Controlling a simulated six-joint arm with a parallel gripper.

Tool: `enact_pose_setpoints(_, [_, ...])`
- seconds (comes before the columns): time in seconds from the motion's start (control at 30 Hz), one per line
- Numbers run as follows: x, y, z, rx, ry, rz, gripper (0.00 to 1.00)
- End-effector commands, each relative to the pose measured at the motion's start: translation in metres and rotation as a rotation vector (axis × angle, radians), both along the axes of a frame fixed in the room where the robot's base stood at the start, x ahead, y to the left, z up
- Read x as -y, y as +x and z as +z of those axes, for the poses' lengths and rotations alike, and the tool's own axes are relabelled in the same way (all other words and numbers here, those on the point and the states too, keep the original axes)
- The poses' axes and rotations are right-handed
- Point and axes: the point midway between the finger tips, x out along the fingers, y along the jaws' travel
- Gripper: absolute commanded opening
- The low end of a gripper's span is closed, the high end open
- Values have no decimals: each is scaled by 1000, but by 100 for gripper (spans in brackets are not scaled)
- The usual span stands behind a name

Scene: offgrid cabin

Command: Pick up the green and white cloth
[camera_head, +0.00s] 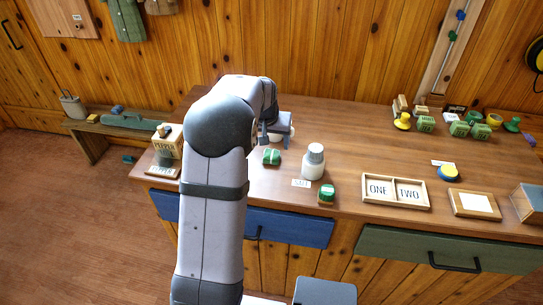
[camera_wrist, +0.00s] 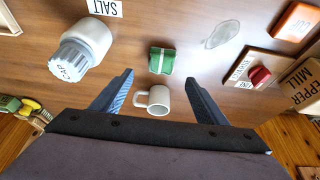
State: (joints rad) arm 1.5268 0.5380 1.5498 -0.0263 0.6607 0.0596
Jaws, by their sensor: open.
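The green and white cloth (camera_head: 271,157) is a small folded bundle, green with a white stripe, on the wooden counter. In the wrist view the cloth (camera_wrist: 162,61) lies just beyond my fingertips, roughly centred between them. My gripper (camera_wrist: 159,80) is open and empty, above the counter. In the head view my arm hides much of the gripper, which is behind and near the cloth. A white mug (camera_wrist: 153,101) lies between my fingers' lines of sight, nearer the palm than the cloth.
A white jar with a grey lid (camera_head: 313,163) stands right of the cloth, by a SALT label (camera_head: 301,183). A second green item with white (camera_head: 326,195) sits near the front edge. A clear glass piece (camera_wrist: 222,34) and pepper mill box (camera_wrist: 306,84) are at right in the wrist view.

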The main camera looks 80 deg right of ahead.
Motion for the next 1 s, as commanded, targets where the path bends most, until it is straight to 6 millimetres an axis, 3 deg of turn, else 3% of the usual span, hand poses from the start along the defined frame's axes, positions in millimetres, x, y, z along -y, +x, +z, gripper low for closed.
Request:
enact_pose_setpoints(0.57, [8,1,-22,0,1,2,67])
enact_pose_setpoints(1.0, [22,3,-62,0,2,2,67])
